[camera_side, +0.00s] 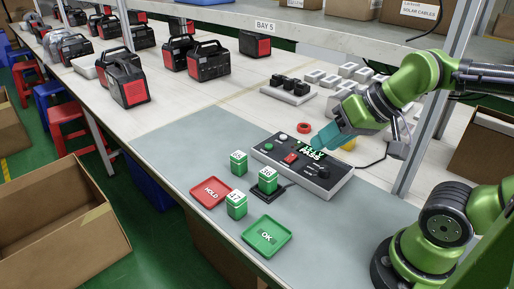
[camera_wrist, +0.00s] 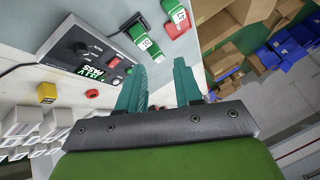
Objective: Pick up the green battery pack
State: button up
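Three green battery packs with white labels stand at the bench front in the side view: one at the back (camera_side: 238,163), one on a black cradle (camera_side: 268,183) wired to the tester, and one in front (camera_side: 236,206). My gripper (camera_side: 325,137) has teal fingers and hangs over the right part of the tester, away from all packs. In the wrist view its fingers (camera_wrist: 160,85) stand apart with nothing between them. A pack on the cradle (camera_wrist: 142,42) shows beyond the fingertips in the wrist view.
The tester (camera_side: 318,178) displays PASS. A red HOLD tray (camera_side: 209,192) lies left of the packs and a green OK tray (camera_side: 267,237) lies in front; both look empty. Red-black power stations (camera_side: 128,85) stand at the back left. A shelf post (camera_side: 437,100) rises at right.

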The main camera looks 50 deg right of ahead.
jog(key=o, duration=0.7)
jog(key=n+g+h, duration=0.2)
jog(key=n+g, duration=0.2)
jog(key=g, duration=0.3)
send_over(268, 171)
notch_tip(268, 171, down, 4)
jog(key=f, duration=0.7)
jog(key=s+f, duration=0.1)
jog(key=f, duration=0.3)
jog(key=shift+a, duration=0.25)
jog(key=shift+w+d+f, duration=0.1)
jog(key=shift+w+f, duration=0.1)
jog(key=shift+f, duration=1.25)
jog(key=shift+w+d+f, duration=0.1)
jog(key=shift+w+f, duration=0.1)
jog(key=shift+f, duration=1.25)
